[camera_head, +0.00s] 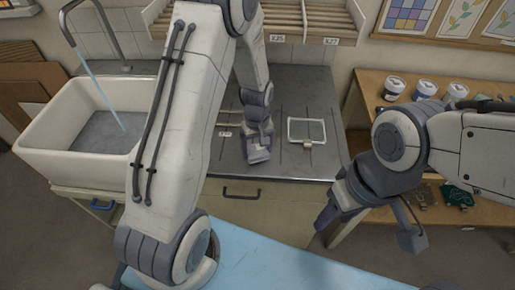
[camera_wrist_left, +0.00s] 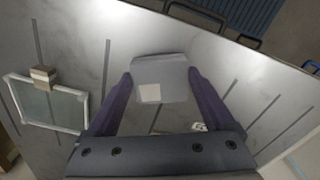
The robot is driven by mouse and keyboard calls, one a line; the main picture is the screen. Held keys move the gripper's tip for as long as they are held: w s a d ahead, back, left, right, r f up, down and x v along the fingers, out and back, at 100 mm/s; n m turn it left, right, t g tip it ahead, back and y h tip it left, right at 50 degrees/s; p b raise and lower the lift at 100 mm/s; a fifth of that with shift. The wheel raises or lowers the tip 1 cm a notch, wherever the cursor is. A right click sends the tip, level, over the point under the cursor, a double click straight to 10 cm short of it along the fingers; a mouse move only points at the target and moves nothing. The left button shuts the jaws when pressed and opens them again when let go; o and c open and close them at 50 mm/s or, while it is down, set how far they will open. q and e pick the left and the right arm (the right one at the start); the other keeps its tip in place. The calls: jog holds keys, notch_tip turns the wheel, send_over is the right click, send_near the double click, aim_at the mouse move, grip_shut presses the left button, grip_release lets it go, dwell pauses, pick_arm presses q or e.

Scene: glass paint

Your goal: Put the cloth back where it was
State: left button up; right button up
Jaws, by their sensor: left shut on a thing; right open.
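My left gripper (camera_head: 258,154) is low over the grey metal counter, left of a framed glass pane. In the left wrist view its two purple fingers (camera_wrist_left: 160,84) are shut on the grey cloth (camera_wrist_left: 162,68), which has a pale square patch. The cloth spans between the fingertips. In the head view it is a small grey shape mostly hidden by the gripper. I cannot tell whether the cloth touches the counter. My right gripper (camera_head: 368,226) is open and empty, in front of the counter's right end.
The glass pane (camera_head: 306,131) lies on the counter with a small block (camera_head: 308,144) at its front edge. A small label (camera_head: 225,134) lies left of my left gripper. A white sink (camera_head: 60,140) with running water stands left. Several cups (camera_head: 394,86) stand on the right shelf.

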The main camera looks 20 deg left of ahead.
pick_arm(q)
jog(key=shift+f, duration=0.6)
pick_arm(e)
jog(key=shift+f, duration=0.25)
dwell(1.0)
